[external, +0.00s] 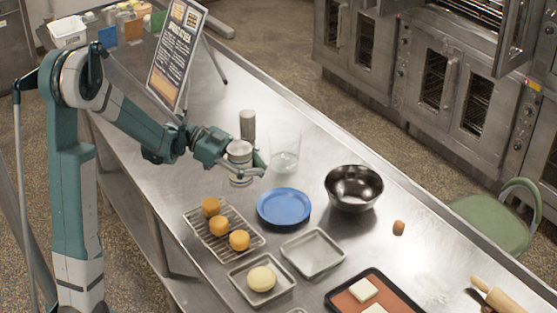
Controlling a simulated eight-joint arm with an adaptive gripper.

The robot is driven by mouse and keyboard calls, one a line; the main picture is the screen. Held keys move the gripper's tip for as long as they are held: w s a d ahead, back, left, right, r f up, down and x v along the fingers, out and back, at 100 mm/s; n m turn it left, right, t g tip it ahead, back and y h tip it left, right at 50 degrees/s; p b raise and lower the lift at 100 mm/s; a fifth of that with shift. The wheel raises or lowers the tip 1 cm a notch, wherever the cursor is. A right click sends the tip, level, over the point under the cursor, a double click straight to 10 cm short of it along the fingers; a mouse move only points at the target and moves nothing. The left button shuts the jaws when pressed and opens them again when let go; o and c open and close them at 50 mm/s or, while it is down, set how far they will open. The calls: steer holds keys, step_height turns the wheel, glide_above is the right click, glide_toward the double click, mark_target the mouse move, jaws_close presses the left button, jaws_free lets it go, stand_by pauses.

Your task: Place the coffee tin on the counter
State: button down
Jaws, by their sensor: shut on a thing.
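My gripper (259,164) is shut around a metallic cylindrical tin with a pale lid, which looks like the coffee tin (239,158). The tin is upright, over the steel counter (353,240) to the left of a clear glass container. The gripper's far finger is hard to make out.
A grey cylinder (247,124) and a clear glass container (285,152) stand close behind and right. A blue plate (284,206), a rack (207,236) with orange rolls and a dark bowl (353,187) are nearer. A sign (175,55) stands behind the arm.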

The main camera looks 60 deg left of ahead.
stand_by(0.5)
steer(key=shift+w+d+f+n+t+y, duration=0.75)
steer(key=shift+w+d+n+t+y, duration=2.25)
steer(key=shift+w+d+n+y, duration=1.55)
steer(key=w+d+r+n+y, duration=0.1)
steer(key=d+r, duration=0.3)
steer(key=r, duration=0.4)
steer(key=w+d+r+n+y, duration=0.1)
steer(key=w+d+r+y, duration=0.1)
steer(key=d+r, duration=0.3)
step_height(320, 180, up, 4)
steer(key=shift+w+d+f, duration=0.15)
steer(key=shift+w+f, duration=0.1)
steer(key=shift+w, duration=0.05)
steer(key=shift+d, duration=0.1)
